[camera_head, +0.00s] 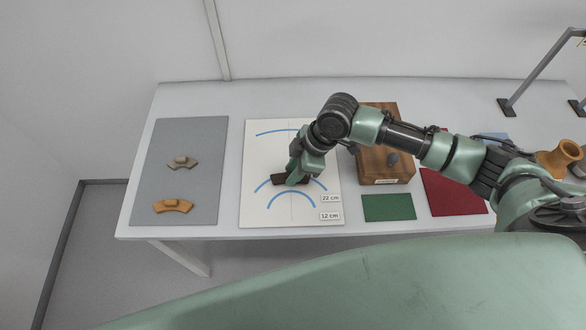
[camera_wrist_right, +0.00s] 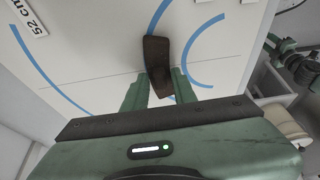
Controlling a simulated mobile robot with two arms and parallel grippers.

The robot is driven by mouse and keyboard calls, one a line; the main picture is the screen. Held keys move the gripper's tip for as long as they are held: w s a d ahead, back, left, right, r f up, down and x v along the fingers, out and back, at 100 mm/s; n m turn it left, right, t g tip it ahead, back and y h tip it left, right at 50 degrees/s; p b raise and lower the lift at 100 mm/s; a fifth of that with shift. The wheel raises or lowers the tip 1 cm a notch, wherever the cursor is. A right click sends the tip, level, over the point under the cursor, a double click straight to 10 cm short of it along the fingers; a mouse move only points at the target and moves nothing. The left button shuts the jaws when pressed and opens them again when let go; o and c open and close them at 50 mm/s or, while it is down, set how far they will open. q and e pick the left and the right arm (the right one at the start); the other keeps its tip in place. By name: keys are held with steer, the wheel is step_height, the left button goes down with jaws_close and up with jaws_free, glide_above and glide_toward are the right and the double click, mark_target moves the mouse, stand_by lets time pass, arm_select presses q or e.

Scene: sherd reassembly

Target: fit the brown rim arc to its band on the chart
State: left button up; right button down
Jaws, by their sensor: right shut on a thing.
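The dark brown rim arc (camera_head: 279,179) is at the middle blue band (camera_head: 262,185) of the white chart (camera_head: 262,213), covering part of it. My right gripper (camera_head: 291,179) is shut on it from above. In the right wrist view the brown arc (camera_wrist_right: 157,52) stretches out beyond the fingers (camera_wrist_right: 160,88), and the blue line (camera_wrist_right: 155,18) runs out from its far end. I cannot tell whether the arc touches the chart or hovers just over it. My left gripper is not in view.
A grey mat (camera_head: 190,140) at the left holds a grey-brown sherd (camera_head: 183,163) and an orange sherd (camera_head: 173,206). A wooden block (camera_head: 385,115), a green mat (camera_head: 388,208) and a red mat (camera_head: 452,192) lie right of the chart. An orange-brown vessel (camera_head: 560,160) stands at the far right.

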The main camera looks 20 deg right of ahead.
steer(key=shift+p, duration=0.35)
stand_by(0.5)
steer(key=c, duration=0.6)
jaws_free()
step_height(320, 180, up, 8)
steer(key=p, duration=0.8)
